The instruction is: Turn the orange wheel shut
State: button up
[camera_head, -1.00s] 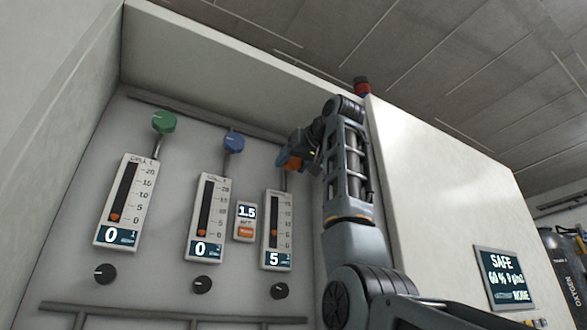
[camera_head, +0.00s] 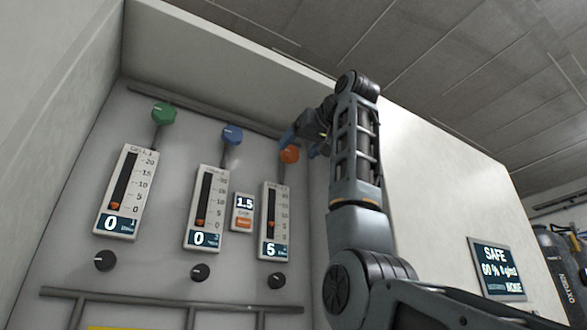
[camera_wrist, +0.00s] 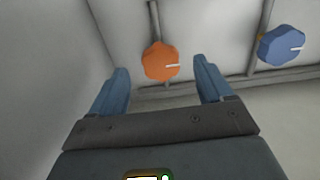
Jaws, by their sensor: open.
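The orange wheel (camera_head: 290,154) sits on a pipe above the rightmost flow meter (camera_head: 274,222), whose display reads 5. In the wrist view the orange wheel (camera_wrist: 160,62) lies ahead of and between the two blue fingers, with a white mark pointing right. My gripper (camera_head: 302,143) is at the wheel in the head view, with fingers apart. In the wrist view my gripper (camera_wrist: 163,80) is open, and I see no finger touching the wheel.
A blue wheel (camera_head: 231,135) and a green wheel (camera_head: 164,113) stand to the left, above meters reading 0. Black knobs (camera_head: 200,272) sit below the meters. A small 1.5 display (camera_head: 243,212) is between two meters. A cabinet side wall (camera_head: 430,165) stands right of my arm.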

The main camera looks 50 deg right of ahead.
jog(key=v, duration=0.2)
jog(key=shift+s+a, duration=0.1)
jog(key=shift+s, duration=0.15)
dwell(0.5)
